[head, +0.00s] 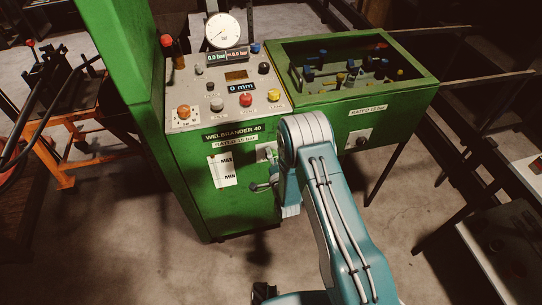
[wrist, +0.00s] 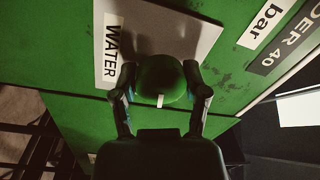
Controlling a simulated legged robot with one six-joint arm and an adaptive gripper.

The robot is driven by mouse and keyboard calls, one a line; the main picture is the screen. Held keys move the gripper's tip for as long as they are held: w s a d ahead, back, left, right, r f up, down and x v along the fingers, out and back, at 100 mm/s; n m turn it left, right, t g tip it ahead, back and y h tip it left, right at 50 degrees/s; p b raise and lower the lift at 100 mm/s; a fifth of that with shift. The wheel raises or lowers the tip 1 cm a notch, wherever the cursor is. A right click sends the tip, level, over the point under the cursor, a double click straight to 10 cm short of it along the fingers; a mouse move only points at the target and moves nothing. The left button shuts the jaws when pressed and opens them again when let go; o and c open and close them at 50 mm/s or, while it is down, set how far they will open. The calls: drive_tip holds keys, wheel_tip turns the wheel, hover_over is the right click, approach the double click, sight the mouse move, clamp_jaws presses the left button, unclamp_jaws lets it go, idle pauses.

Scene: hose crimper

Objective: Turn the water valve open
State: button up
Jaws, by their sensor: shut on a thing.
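The water valve is a round green knob (wrist: 160,82) with a short white mark on its near side in the wrist view. It sits by a pale plate (wrist: 185,32) on the green panel, beside a white label reading WATER (wrist: 111,45). My gripper (wrist: 159,70) has one dark finger on each side of the knob and is shut on it. In the head view my teal arm reaches to the front of the green machine (head: 232,203). The arm hides the knob there, and part of a pale plate (head: 265,152) shows beside it.
The machine's sloped control panel (head: 190,116) holds a round gauge (head: 222,31), several buttons and displays. A green open-topped box (head: 412,101) adjoins it at right, with another plate and dark knob (head: 361,141) below. An orange frame (head: 52,150) stands at left. Bare floor lies in front.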

drive_tip(key=shift+d+m, duration=0.1)
drive_tip(key=shift+m, duration=1.2)
drive_tip(key=shift+f, duration=0.15)
drive_tip(key=o, duration=1.1)
drive_tip(key=shift+d, duration=0.1)
drive_tip(key=shift+o, duration=0.2)
drive_tip(key=shift+s, duration=0.4)
drive_tip(key=v, duration=1.1)
